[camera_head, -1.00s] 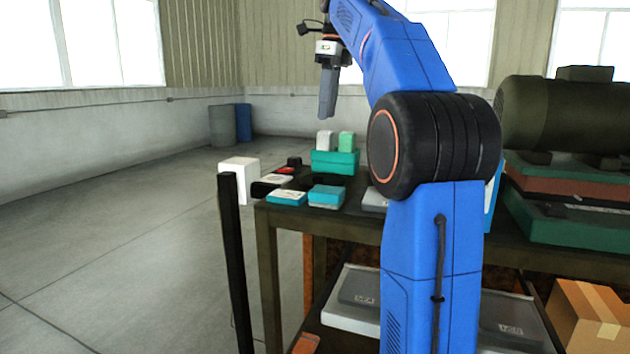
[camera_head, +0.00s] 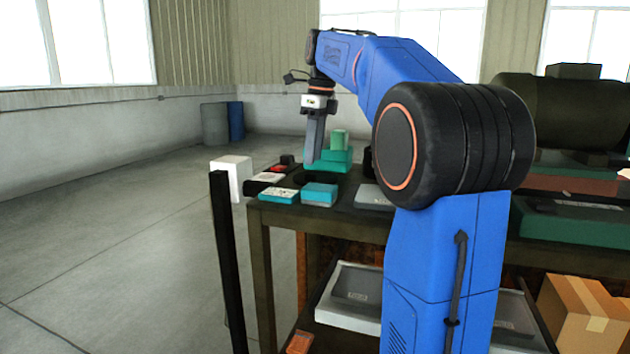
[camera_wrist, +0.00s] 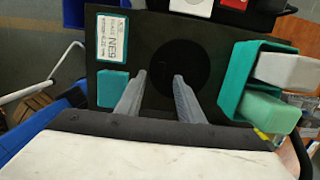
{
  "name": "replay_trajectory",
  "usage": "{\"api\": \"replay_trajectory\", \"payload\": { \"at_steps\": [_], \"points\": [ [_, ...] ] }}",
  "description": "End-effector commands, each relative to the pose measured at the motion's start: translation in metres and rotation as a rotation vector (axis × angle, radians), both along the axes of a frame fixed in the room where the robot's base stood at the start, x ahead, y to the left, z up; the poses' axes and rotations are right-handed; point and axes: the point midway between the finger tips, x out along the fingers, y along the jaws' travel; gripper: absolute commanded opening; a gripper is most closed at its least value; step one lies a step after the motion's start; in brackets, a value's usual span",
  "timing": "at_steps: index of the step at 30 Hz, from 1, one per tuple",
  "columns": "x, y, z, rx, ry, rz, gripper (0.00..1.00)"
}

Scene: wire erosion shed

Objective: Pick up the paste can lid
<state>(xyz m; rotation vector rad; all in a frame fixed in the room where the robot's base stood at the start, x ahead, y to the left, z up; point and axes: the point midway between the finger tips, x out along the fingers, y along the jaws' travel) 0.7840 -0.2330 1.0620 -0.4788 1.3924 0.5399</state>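A flat, round black disc (camera_wrist: 190,62), which looks like the paste can lid, lies on the dark tabletop in the wrist view. In the head view a dark patch at its place (camera_head: 325,178) shows between the teal boxes and the teal bin, partly hidden. My gripper (camera_wrist: 159,75) is open and empty, its two fingers apart. In the wrist view the fingertips overlap the left and lower part of the disc. In the head view my gripper (camera_head: 312,160) points down above the table, and its height over the disc is hard to judge.
A teal bin (camera_wrist: 236,85) with a white and a green block stands close right of the disc in the wrist view. A labelled box (camera_wrist: 112,38) and a teal box (camera_wrist: 112,88) lie to its left. A black post (camera_head: 226,260) stands by the table (camera_head: 262,215).

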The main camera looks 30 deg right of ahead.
Motion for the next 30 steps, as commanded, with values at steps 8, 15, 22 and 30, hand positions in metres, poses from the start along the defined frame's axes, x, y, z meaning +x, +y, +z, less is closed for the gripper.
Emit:
{"api": "replay_trajectory", "payload": {
  "at_steps": [8,15,22,30],
  "points": [
    [0.006,0.002,-0.035,0.001,0.002,0.0,0.34],
    [0.008,0.003,-0.049,0.0,0.0,0.001,0.34],
    [0.007,0.003,-0.049,0.0,0.0,0.001,0.22],
    [0.007,0.003,-0.049,0.0,0.0,0.0,0.0]
  ]
}}
